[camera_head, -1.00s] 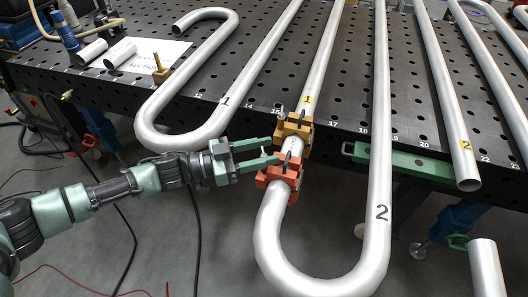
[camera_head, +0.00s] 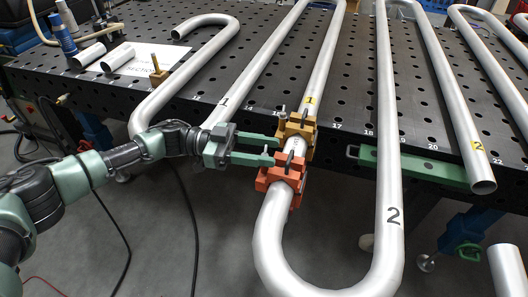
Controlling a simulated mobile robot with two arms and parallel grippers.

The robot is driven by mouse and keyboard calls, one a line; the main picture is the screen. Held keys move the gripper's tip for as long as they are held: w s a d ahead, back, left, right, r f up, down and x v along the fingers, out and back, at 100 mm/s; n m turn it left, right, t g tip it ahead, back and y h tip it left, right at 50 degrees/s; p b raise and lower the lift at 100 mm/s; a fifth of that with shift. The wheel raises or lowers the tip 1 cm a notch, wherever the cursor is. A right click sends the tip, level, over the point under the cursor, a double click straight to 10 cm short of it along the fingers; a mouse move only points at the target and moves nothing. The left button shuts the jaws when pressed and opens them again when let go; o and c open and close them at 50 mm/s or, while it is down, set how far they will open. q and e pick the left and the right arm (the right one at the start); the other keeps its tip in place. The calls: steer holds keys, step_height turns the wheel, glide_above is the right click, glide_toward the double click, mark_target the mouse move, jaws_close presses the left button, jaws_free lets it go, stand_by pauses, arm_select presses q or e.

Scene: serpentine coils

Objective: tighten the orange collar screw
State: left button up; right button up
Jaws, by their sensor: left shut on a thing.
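The orange collar (camera_head: 283,174) is clamped around the steel pipe, just above the bend of the coil marked 2 that hangs past the table edge. A small pale piece, which looks like its screw (camera_head: 266,150), stands at its upper left. My left gripper (camera_head: 272,151) reaches in from the left, one green finger above the other, and is shut on this screw. The lower fingertip is close against the collar's upper left. The finger contact is too small to see clearly. A yellow-brown collar (camera_head: 298,133) sits just above on the same joint. My right gripper is not in view.
The black perforated table (camera_head: 345,75) carries several serpentine pipes, including the coil marked 1 (camera_head: 232,92). A green bar (camera_head: 415,165) runs along the table edge at right. Short pipe pieces (camera_head: 118,57) lie at the back left. Open floor shows below the gripper.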

arm_select(q)
steer(key=shift+w+r, duration=0.1)
steer(key=shift+r, duration=0.25)
steer(key=o, duration=1.1)
steer(key=shift+f, duration=0.1)
steer(key=shift+a+f, duration=0.1)
steer(key=a, duration=0.2)
steer(key=w+a+b, duration=0.1)
steer(key=a, duration=0.2)
steer(key=a+b, duration=0.1)
steer(key=a, duration=0.1)
steer(key=shift+w+a, duration=0.15)
